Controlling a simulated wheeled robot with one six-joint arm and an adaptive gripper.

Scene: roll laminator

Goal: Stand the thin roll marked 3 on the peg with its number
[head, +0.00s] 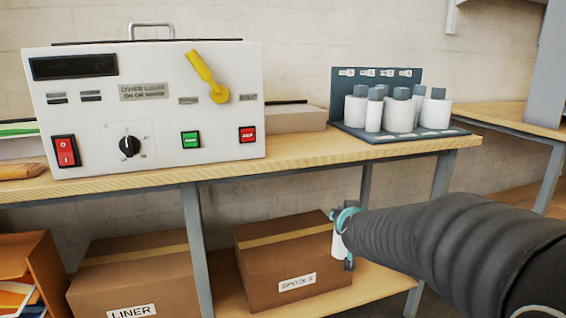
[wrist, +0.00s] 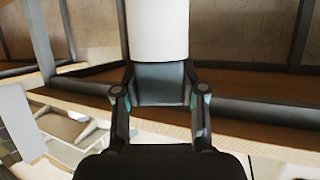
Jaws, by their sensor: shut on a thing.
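My gripper (head: 346,218) is low in front of the bench, below the bench top in the head view. It is shut on a white roll (head: 338,244), which is partly hidden by the gripper and arm. In the wrist view the two fingers (wrist: 160,90) pinch the roll's dark grey end, and the white body (wrist: 158,30) extends away from them. No number on it can be read. The dark rack (head: 345,128) stands on the bench at the right. Several white rolls with grey tops stand on it, including a thin one (head: 373,112) at the front. The rack's small labels are unreadable, and the pegs are hidden.
A white laminator control box (head: 210,130) with a yellow lever fills the bench's left side. The bench edge (head: 270,172) lies above my gripper. Two cartons (head: 262,275) sit on the lower shelf behind it. A bench leg (head: 443,175) stands at right.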

